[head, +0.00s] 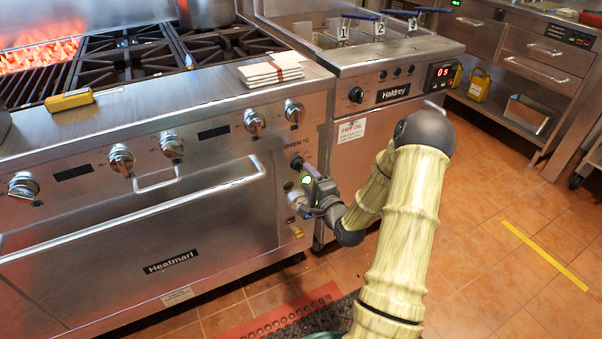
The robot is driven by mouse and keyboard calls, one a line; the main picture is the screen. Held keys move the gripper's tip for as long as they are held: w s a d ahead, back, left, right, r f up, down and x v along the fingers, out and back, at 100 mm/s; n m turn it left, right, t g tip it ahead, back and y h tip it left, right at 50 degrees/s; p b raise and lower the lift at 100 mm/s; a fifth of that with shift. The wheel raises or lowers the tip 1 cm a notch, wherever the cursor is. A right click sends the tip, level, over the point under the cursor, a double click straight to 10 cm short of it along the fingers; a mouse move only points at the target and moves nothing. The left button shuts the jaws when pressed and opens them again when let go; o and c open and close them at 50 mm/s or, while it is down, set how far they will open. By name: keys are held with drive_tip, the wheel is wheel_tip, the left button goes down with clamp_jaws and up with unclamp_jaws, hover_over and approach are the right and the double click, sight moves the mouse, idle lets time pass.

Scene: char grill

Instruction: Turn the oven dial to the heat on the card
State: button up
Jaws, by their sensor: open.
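The oven (200,245) stands at the left, with "OVEN °C" printed at the right of its front panel. Just below that lettering is a black dial (297,163); its pointer and scale are too small to read. My gripper (304,182) is open in front of the panel, just below and right of this dial. I cannot tell whether it touches anything. It partly hides the panel there, including a silver knob (295,200) lower down. I see no card whose heat I can read.
Several silver burner knobs (121,160) and a long door handle (130,218) stick out of the oven front. Right of it is a fryer (370,130) with its own black knob (356,94) and a red display (441,72). Tiled floor (500,260) is open at the right.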

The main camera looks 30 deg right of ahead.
sight(300, 169)
drive_tip(key=w, duration=0.5)
drive_tip(key=shift+b, duration=0.4)
drive_tip(key=shift+c, duration=0.5)
drive_tip(key=c, duration=0.9)
